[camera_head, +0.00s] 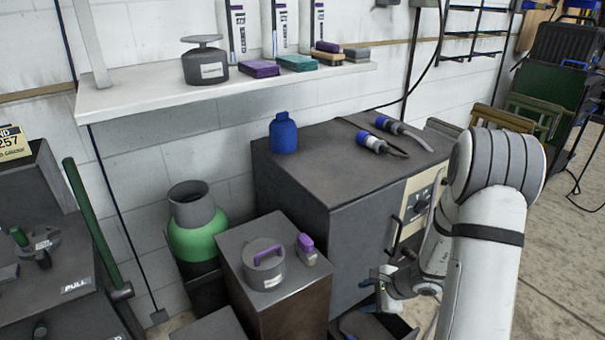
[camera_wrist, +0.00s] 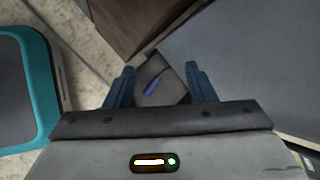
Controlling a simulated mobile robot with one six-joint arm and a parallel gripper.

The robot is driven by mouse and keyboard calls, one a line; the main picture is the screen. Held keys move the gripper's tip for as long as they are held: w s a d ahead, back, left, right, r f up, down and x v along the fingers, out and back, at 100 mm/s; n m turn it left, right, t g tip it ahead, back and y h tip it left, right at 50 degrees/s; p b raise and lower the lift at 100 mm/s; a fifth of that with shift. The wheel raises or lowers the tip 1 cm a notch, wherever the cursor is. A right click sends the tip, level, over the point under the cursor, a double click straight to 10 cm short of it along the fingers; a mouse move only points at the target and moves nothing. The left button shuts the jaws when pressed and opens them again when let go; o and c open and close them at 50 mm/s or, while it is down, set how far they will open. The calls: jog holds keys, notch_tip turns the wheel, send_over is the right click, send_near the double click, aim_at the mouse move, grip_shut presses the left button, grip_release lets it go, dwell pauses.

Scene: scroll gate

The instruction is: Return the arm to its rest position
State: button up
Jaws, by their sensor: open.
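My gripper (camera_head: 388,283) is at the lower right in the head view, in front of the dark grey cabinet (camera_head: 290,185).
A green and grey cylinder (camera_head: 195,235) stands behind. A blue bottle (camera_head: 284,135) is on the cabinet. Open floor (camera_head: 560,250) lies at right. A teal-edged object (camera_wrist: 42,85) is near my gripper.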

jog(key=s+a+r+n+g+p, duration=0.1)
jog(key=s+a+r+n+p, duration=0.15)
jog(key=r, duration=0.45)
jog(key=s+a+r+n+p, duration=0.1)
jog(key=s+a+r+n, duration=0.1)
jog(key=r+n, duration=0.35)
jog(key=s+a+r+n+g+p, duration=0.1)
jog(key=s+a+r+n, duration=0.15)
jog(key=r, duration=0.65)
jog(key=s+d+r+n+h+p, duration=0.2)
jog(key=s+r+n+h, duration=0.1)
jog(key=s+r, duration=0.3)
jog(key=s+d+r+n+h+p, duration=0.2)
jog(key=s+r+n+h+p, duration=0.1)
jog(key=s+r, duration=0.4)
notch_tip(320, 180, up, 2)
jog(key=shift+d+r+n+p, duration=0.15)
jog(key=shift+d+n+p, duration=0.15)
jog(key=shift+n, duration=0.25)
